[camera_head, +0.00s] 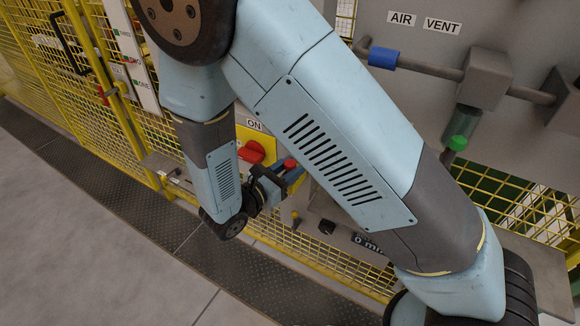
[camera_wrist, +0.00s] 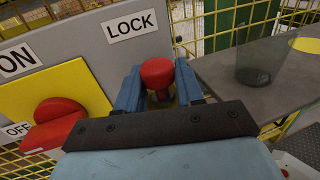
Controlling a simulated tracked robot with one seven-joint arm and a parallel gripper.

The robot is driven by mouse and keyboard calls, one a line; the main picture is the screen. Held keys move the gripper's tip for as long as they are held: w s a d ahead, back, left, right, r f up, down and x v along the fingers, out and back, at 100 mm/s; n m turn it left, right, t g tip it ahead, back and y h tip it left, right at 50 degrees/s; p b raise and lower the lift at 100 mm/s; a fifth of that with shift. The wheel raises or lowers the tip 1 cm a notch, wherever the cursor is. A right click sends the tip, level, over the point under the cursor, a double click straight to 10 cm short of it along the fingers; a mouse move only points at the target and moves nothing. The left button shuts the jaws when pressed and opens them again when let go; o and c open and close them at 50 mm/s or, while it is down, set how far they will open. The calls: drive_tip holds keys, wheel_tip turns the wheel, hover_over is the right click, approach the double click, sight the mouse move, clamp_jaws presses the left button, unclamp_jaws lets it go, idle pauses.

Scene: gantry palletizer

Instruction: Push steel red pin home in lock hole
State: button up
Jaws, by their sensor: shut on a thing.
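The red pin (camera_wrist: 157,75) shows in the wrist view between the two blue fingers of my gripper (camera_wrist: 160,88), just below the LOCK label (camera_wrist: 131,25). My gripper is shut on it. The pin's round red head is clear. Its lower part is mostly hidden by the gripper, and I cannot see the lock hole or how deep the pin sits. In the head view the red pin head (camera_head: 290,164) shows at the tip of my gripper (camera_head: 292,178), in front of the panel.
A red rotary switch (camera_wrist: 58,122) on a yellow plate, marked ON and OFF, is left of my gripper. A grey shelf (camera_wrist: 220,82) with a clear cup (camera_wrist: 262,62) is at right. Yellow mesh fencing (camera_head: 50,60) stands along the walkway.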

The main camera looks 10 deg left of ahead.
drive_tip(key=shift+f, duration=0.25)
drive_tip(key=o, duration=1.2)
drive_tip(key=shift+c, duration=0.2)
drive_tip(key=v, duration=1.3)
drive_tip(key=shift+s+a, duration=0.3)
drive_tip(key=shift+f, duration=0.1)
